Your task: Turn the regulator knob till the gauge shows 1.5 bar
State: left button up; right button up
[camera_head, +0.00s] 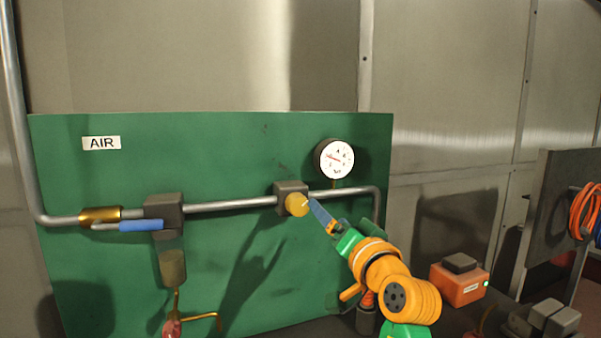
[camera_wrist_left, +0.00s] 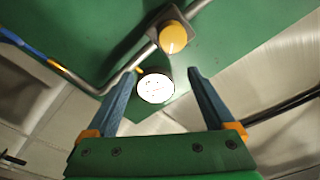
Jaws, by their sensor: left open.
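The yellow regulator knob (camera_head: 297,204) sits on a dark block on the pipe of the green panel. A pale mark line shows on the knob in the left wrist view (camera_wrist_left: 173,37). The round white gauge (camera_head: 334,158) is above and right of it; its red needle points left, and the scale is too small to read. My left gripper (camera_head: 318,212) has blue fingers and is just right of the knob in the head view. In the left wrist view it is open and empty, and the knob is beyond the fingertips, apart from them. My right gripper is not in view.
A valve with a blue handle (camera_head: 141,225) is on the pipe at left, above a filter bowl (camera_head: 172,268). The green panel (camera_head: 110,190) carries an AIR label (camera_head: 101,143). An orange box (camera_head: 458,284) stands at lower right, near a dark stand with orange hose (camera_head: 585,212).

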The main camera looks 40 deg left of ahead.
aim_at(301, 208)
pick_arm(q)
jog(key=shift+n+g, duration=0.4)
jog(key=shift+g, duration=0.5)
jog(key=a+p, duration=0.1)
jog(key=a, duration=0.1)
jog(key=a+p, duration=0.1)
jog(key=a, duration=0.2)
jog(key=a+p, duration=0.2)
jog(key=a, duration=0.1)
jog(key=shift+w+f, duration=0.1)
jog(key=shift+w, duration=0.25)
jog(key=shift+a+f, duration=0.2)
jog(key=shift+a, duration=0.15)
jog(key=shift+d, duration=0.2)
jog(key=c, duration=1.3)
jog(key=shift+c, duration=0.3)
jog(key=shift+f+n+b, duration=0.15)
jog(key=shift+n+b, duration=0.15)
jog(key=shift+b, duration=0.4)
jog(key=shift+n+b, duration=0.3)
jog(key=shift+n, duration=0.1)
jog(key=shift+r, duration=0.2)
jog(key=o, duration=1.4)
jog(key=shift+c, duration=0.2)
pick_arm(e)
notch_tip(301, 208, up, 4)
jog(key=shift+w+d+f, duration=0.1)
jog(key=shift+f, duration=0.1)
